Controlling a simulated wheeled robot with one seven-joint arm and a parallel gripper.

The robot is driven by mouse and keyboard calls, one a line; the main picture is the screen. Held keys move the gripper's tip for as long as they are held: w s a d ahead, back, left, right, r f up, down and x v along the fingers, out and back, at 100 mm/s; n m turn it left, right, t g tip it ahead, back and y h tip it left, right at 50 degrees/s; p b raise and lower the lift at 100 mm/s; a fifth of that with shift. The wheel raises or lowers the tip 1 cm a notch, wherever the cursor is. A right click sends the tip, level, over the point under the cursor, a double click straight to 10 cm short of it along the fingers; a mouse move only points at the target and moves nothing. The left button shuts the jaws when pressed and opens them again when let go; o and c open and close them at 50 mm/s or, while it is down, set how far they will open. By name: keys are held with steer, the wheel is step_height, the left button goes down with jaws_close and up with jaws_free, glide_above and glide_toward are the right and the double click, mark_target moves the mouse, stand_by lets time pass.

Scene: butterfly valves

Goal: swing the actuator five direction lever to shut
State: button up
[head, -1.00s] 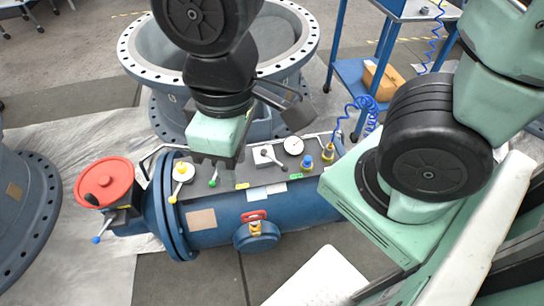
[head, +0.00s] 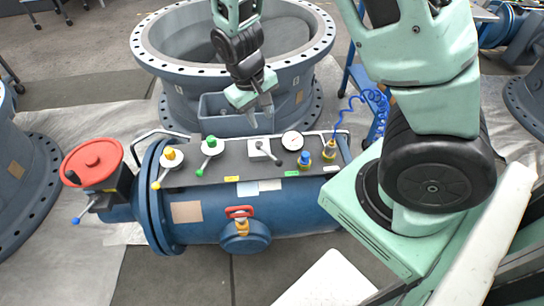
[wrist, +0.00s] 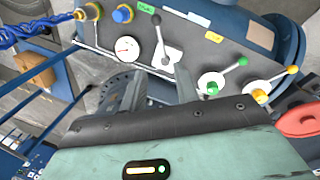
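The blue actuator (head: 200,222) lies across the middle of the head view, with a dark panel on top. A black-knobbed lever on a pale block (head: 262,150) points down and right in the head view; it also shows in the wrist view (wrist: 165,57), its knob toward the top. I cannot read which label names it. A green-hubbed lever (head: 211,146) and a yellow-hubbed lever (head: 172,158) stand left of it. My gripper (head: 261,118) is open and empty, above and behind the panel, apart from the levers. Its fingers (wrist: 150,90) show apart in the wrist view.
A red handwheel (head: 93,163) is at the actuator's left end. A gauge (head: 292,141), blue knob (head: 305,160) and yellow fitting with blue coiled hose (head: 329,150) are right of the lever. A rail (head: 160,133) edges the panel. A large flanged ring (head: 150,60) stands behind.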

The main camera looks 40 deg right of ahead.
mark_target(271, 155)
steer(key=d+f+b, duration=0.1)
steer(key=f, duration=0.4)
steer(key=d+f+b, duration=0.1)
steer(key=f, duration=0.5)
steer(key=d+f+b, duration=0.1)
steer(key=f, duration=0.4)
steer(key=shift+d+f, duration=0.15)
steer(key=shift+f, duration=0.25)
jaws_close()
